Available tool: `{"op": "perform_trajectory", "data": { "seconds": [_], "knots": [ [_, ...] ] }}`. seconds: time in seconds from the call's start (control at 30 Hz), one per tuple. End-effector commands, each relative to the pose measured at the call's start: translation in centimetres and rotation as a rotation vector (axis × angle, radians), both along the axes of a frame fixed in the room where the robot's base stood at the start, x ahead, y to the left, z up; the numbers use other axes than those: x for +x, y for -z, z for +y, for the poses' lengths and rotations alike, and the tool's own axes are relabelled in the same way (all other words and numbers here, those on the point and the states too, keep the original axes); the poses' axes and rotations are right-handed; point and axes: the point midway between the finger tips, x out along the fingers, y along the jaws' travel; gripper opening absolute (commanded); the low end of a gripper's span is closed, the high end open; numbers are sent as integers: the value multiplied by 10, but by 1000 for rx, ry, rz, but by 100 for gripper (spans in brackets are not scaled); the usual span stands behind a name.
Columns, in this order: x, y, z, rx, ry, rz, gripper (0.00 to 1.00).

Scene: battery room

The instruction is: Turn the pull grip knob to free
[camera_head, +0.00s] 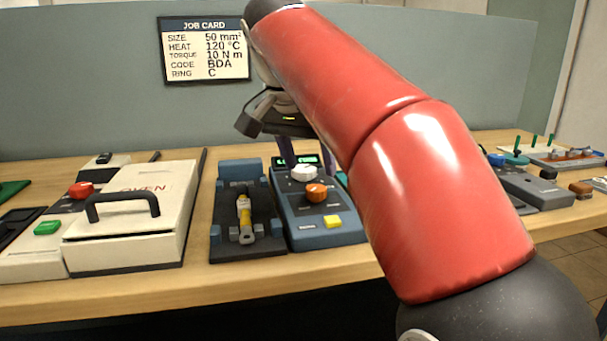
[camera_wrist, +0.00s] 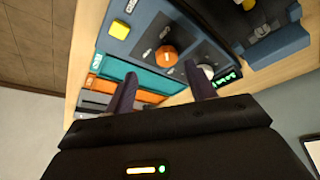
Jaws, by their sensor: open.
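The blue pull tester box (camera_head: 325,232) stands on the bench, with an orange knob (camera_head: 317,192), a white knob (camera_head: 304,173) and a yellow button (camera_head: 332,221). Its small labels are too blurred to tell which knob is the grip knob. My gripper (camera_wrist: 160,72) is open and empty, its two dark fingers pointing down over the box. In the wrist view the orange knob (camera_wrist: 166,55) shows beyond and between the fingertips, and the white knob (camera_wrist: 208,72) is partly hidden beside the right finger. In the head view the fingers are behind the white knob, partly hidden by my arm.
A dark fixture (camera_head: 218,220) holding a yellow-ended cable piece (camera_head: 245,215) stands left of the box. A white oven (camera_head: 125,238) with a black handle is further left. Teal and orange cases (camera_wrist: 133,72) lie close beside the box. A job card (camera_head: 206,50) hangs behind.

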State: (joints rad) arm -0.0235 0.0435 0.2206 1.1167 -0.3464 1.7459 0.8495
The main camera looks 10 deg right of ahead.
Motion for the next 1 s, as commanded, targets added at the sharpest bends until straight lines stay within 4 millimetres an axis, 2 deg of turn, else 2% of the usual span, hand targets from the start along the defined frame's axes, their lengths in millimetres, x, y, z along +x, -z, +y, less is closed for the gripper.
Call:
{"op": "perform_trajectory", "data": {
  "seconds": [0.1, 0.23, 0.7, 1.0],
  "knots": [
    [8, -8, 0, 13, 56, -6, 55],
    [11, -6, -1, 15, 77, -6, 55],
    [28, 54, -19, 15, 76, -6, 55],
    [30, 62, -21, 16, 74, -8, 55]
  ]
}}
